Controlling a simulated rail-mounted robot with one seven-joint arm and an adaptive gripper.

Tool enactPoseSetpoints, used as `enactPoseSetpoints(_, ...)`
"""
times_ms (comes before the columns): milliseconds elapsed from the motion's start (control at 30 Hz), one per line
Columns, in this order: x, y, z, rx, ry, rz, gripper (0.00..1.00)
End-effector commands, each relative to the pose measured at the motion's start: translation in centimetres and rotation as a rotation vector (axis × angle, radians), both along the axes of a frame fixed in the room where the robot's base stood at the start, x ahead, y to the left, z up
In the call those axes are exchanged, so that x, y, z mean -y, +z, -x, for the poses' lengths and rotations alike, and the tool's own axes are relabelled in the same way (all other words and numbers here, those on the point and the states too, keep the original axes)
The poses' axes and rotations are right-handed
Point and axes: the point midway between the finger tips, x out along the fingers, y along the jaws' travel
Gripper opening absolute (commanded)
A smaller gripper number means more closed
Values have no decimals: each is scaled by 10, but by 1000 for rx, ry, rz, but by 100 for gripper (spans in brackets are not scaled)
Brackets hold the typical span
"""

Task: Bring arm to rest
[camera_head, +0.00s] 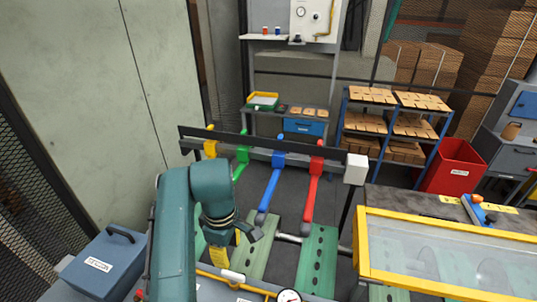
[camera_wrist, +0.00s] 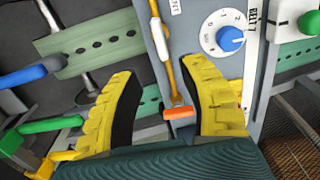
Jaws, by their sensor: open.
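My teal arm (camera_head: 178,232) rises at the lower middle of the head view and bends over at the top, with its wrist hanging down. My gripper (camera_head: 238,247) is partly hidden there by its own wrist. In the wrist view my gripper (camera_wrist: 160,68) shows two yellow fingers spread wide apart. Nothing is held between them. A small orange piece (camera_wrist: 179,112) at the end of a yellow rod shows in the gap between the fingers. I cannot tell how far below the fingers it lies.
A grey panel with a blue dial (camera_wrist: 230,38) lies beyond the right finger. A yellow-framed clear cover (camera_head: 445,295) is at right, a blue toolbox (camera_head: 98,262) at left.

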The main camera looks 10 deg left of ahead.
Motion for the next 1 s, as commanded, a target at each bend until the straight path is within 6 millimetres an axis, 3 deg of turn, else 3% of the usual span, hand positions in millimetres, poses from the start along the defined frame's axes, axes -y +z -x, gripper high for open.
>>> enactPoseSetpoints(67,8,1,-2,-2,-15,2,42)
enactPoseSetpoints(233,55,-43,9,-74,-87,26,42)
enactPoseSetpoints(300,76,-52,6,-45,-123,15,42)
enactPoseSetpoints(467,111,-56,-8,97,-208,-27,42)
enactPoseSetpoints(567,133,-46,-18,236,-299,-68,42)
enactPoseSetpoints(667,158,-22,-27,417,-417,-130,42)
enactPoseSetpoints(767,181,16,-28,620,-544,-216,42)
enactPoseSetpoints(867,201,68,-20,835,-668,-332,42)
enactPoseSetpoints(1000,222,161,15,1148,-816,-565,42)
